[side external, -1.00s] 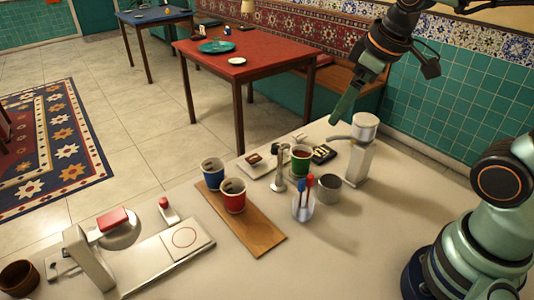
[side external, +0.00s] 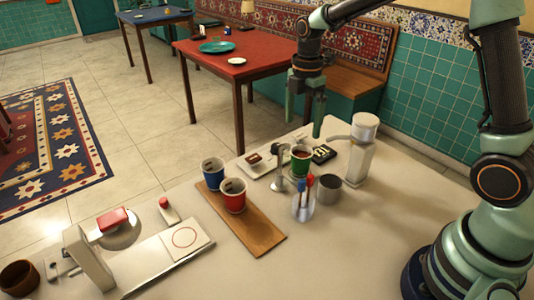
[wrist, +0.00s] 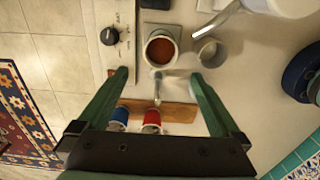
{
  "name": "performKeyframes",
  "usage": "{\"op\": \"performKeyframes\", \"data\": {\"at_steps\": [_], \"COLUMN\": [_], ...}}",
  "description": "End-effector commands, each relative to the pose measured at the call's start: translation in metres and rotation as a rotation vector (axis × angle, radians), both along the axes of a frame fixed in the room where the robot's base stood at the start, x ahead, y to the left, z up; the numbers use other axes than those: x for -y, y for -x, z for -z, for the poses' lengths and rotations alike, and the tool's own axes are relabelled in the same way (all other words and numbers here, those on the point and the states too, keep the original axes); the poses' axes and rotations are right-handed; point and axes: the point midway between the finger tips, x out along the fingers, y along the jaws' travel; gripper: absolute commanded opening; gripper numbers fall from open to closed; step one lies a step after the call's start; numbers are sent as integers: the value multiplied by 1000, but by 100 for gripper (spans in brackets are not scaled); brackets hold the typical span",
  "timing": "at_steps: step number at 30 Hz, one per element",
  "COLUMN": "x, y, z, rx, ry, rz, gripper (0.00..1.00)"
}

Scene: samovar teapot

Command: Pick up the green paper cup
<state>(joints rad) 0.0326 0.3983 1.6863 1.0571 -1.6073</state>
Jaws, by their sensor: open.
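The green paper cup (side external: 300,166) stands upright on the counter and holds a reddish-brown drink. In the wrist view, a round cup of brown drink (wrist: 162,48) shows from above, with its green side not visible; it appears to be the same cup. My gripper (side external: 304,122) is open and empty, pointing down above the green cup, clear of it. In the wrist view, my gripper's fingertips (wrist: 159,75) are spread wide, and the cup lies just beyond the gap between them.
A white dispenser (side external: 358,160) is at right. Blue (side external: 212,175) and red (side external: 233,200) cups stand on a wooden board (side external: 262,238).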

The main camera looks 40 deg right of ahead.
Motion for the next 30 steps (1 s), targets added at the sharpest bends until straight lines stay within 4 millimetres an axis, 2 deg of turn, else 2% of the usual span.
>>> {"op": "performKeyframes", "data": {"at_steps": [1, 6, 14, 21, 25, 30], "x": [0, 0, 1, 6, 5, 5], "y": [1, 1, 1, 2, 2, 1], "z": [10, 37, 55, 89, 100, 101], "rx": [-6, -4, -2, -4, -2, 1], "ry": [0, 0, 0, 0, 0, 0], "rz": [1, 2, 4, 3, 3, 3], "gripper": [100, 100, 100, 100, 100, 100]}}
